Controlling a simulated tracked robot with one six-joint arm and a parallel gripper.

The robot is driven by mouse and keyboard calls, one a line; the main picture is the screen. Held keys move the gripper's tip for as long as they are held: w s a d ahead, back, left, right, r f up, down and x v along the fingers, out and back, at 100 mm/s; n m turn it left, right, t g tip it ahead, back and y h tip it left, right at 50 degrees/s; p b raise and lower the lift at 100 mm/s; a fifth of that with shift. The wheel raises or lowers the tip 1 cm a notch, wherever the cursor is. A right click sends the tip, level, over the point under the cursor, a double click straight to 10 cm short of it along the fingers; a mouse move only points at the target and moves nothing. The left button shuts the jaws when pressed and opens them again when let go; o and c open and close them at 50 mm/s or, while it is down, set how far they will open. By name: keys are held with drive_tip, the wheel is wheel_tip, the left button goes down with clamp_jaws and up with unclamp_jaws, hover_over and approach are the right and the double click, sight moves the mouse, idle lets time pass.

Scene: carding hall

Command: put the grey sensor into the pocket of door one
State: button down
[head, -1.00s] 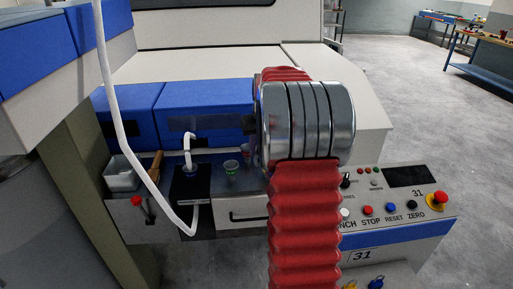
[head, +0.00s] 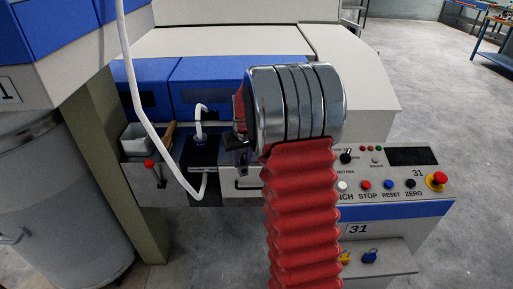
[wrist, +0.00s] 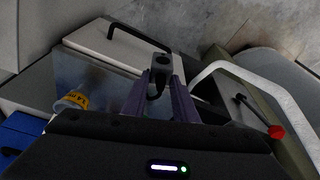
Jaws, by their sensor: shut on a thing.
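In the wrist view my gripper (wrist: 160,88) is shut on a small dark grey block with a round hole, which I take for the grey sensor (wrist: 162,61). The block sits between the fingertips, above the metal shelf. In the head view my gripper (head: 241,141) is small and mostly hidden behind my arm; the block is not clear there. Two blue doors, left (head: 146,77) and right (head: 208,72), stand behind the shelf, with dark patches low on their fronts. I cannot read which is door one, nor make out a pocket.
A white hose (head: 134,85) hangs across the left, near a black block (head: 203,152). A grey bin (head: 136,137) and red-knobbed lever (head: 149,164) are left. A yellow-labelled cup (wrist: 74,100) stands on the shelf. A control panel (head: 395,208) is right.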

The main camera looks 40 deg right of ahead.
drive_tip(key=s+a+f+n, duration=0.1)
drive_tip(key=s+a+f, duration=0.1)
drive_tip(key=a+f, duration=0.3)
drive_tip(key=s+a+f+n, duration=0.1)
drive_tip(key=a+f, duration=0.4)
drive_tip(key=a, duration=0.6)
drive_tip(key=s+a+f+n, duration=0.1)
drive_tip(key=s+a+f, duration=0.1)
drive_tip(key=a+f, duration=0.3)
drive_tip(key=a, duration=0.4)
drive_tip(key=shift+s+f+y, duration=0.25)
drive_tip(key=shift+s+y, duration=0.15)
